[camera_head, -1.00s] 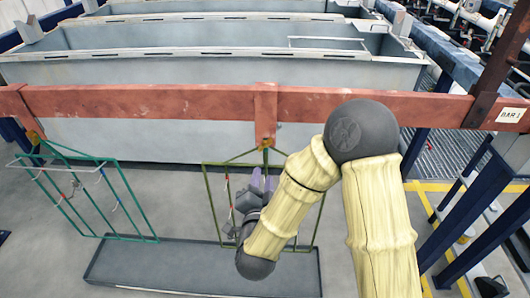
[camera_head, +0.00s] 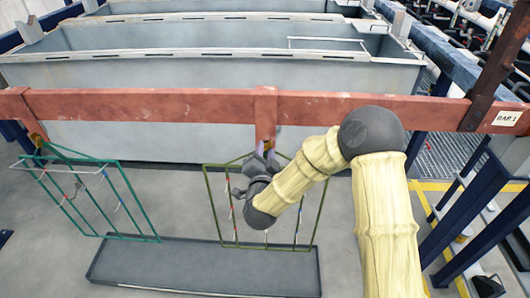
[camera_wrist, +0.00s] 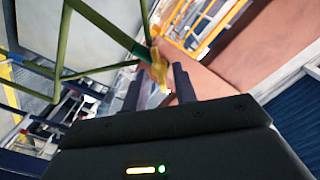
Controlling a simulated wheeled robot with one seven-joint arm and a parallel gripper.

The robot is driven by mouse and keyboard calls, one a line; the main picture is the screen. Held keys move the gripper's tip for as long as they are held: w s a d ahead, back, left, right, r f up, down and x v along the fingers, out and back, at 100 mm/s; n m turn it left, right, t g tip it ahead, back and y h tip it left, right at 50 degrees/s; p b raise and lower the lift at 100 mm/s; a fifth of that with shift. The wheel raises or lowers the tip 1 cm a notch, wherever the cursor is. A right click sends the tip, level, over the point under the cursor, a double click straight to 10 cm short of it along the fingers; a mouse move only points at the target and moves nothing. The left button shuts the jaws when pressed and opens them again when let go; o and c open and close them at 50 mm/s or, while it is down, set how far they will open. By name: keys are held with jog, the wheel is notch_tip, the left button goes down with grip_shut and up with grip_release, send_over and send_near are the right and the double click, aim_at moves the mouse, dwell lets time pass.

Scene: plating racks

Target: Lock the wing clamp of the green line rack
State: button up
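An olive-green rack (camera_head: 209,195) hangs from the red bar in the middle of the head view; its frame (camera_wrist: 62,45) also shows in the wrist view. Its yellow wing clamp (camera_wrist: 158,65) sits at the top of its hook against the bar. My gripper (camera_wrist: 158,78) is open, its two dark fingers apart, with the clamp at or just beyond the fingertips; I cannot tell whether they touch. In the head view my gripper (camera_head: 262,155) is just below the bar, and the wrist hides part of the rack. A teal-green rack (camera_head: 113,195) hangs at left with its own yellow clamp (camera_head: 37,140).
The red bar (camera_head: 170,105), labelled "BAR 1" (camera_head: 508,117), spans the view. Large grey tanks (camera_head: 220,68) stand behind it. A dark shallow tray (camera_head: 180,266) lies on the floor beneath the racks. Blue posts (camera_head: 480,205) stand at right.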

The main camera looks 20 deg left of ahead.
grip_shut()
jog(key=shift+n, duration=0.3)
jog(key=n+b, duration=0.2)
jog(key=n, duration=0.2)
jog(key=shift+a, duration=0.1)
jog(key=n+b, duration=0.1)
jog(key=n, duration=0.3)
dwell(0.4)
grip_release()
jog(key=shift+s, duration=0.1)
